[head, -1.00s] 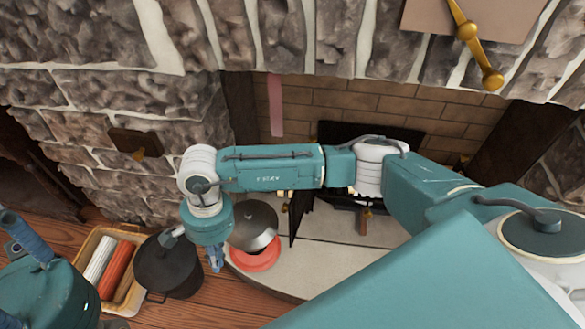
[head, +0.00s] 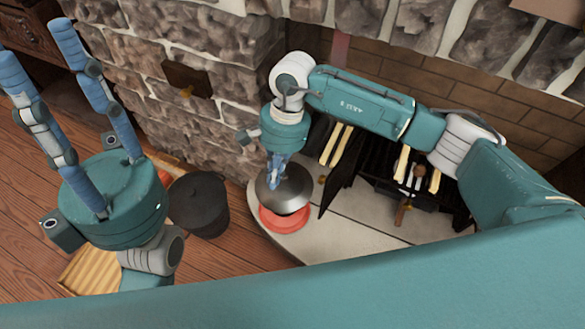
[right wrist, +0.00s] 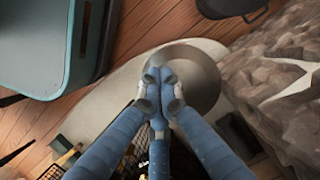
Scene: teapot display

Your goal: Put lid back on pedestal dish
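The grey metal lid (head: 292,196) is over the hearth in the head view, above and partly covering the red dish (head: 284,220). I cannot tell whether it touches the dish. The lid also shows in the right wrist view (right wrist: 203,78), behind the fingertips. My right gripper (head: 275,184) points down at the lid, left of its middle. In the right wrist view its fingertips (right wrist: 160,78) are drawn together; whether they hold the lid's knob is hidden. My left gripper (head: 38,42) is at the upper left, fingers up, spread and empty.
A black pot (head: 198,207) stands on the wooden floor left of the hearth (head: 335,237). A yellowish basket (head: 92,272) is partly behind my left arm. A black grate with logs (head: 405,180) is right of the lid. The stone wall (head: 215,60) rises behind.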

